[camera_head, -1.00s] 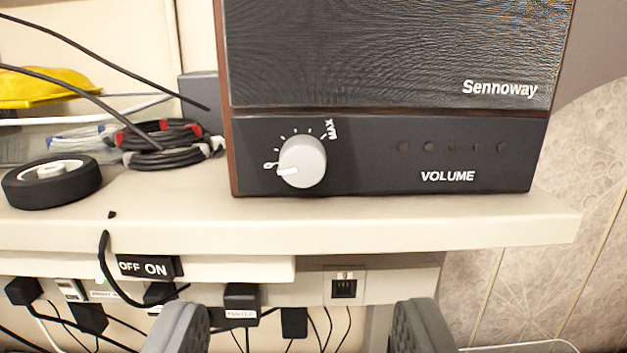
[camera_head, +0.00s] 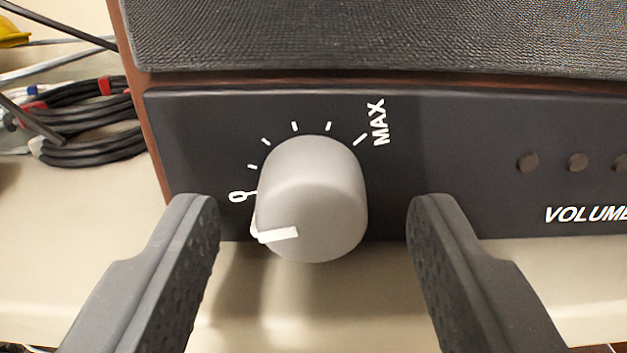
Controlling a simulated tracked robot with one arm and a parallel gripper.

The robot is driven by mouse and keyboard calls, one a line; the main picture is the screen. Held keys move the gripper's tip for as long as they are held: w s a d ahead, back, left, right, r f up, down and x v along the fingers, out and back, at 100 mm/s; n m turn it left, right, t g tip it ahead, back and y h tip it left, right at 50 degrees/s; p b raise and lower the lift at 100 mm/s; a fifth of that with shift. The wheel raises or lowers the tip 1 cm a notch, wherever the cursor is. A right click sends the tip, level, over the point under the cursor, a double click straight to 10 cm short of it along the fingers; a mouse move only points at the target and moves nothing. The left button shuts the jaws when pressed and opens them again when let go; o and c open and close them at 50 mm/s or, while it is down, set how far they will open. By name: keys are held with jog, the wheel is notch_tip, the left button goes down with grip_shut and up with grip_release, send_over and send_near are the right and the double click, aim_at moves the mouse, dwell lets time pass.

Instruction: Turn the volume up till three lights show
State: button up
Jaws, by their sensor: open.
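The grey volume knob (camera_head: 315,190) is on the dark front panel (camera_head: 460,130) of the speaker. Its white pointer (camera_head: 275,235) points left, a little below the 0 mark (camera_head: 238,197). Tick marks run in an arc from 0 up to MAX (camera_head: 379,122). My gripper (camera_head: 312,225) is open, with one finger on each side of the knob and a gap on both sides. A row of small round lights (camera_head: 528,163) to the right looks dark. Only part of the row is in view.
The speaker's black grille (camera_head: 370,40) is above the panel. The speaker stands on a pale shelf (camera_head: 60,240). Coiled black cables (camera_head: 90,125) lie on the shelf to the left. The panel between the knob and the lights is flat and clear.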

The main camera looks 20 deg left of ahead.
jog(key=shift+w+a, duration=0.1)
jog(key=shift+w, duration=0.2)
jog(key=shift+c, duration=0.3)
jog(key=c, duration=0.9)
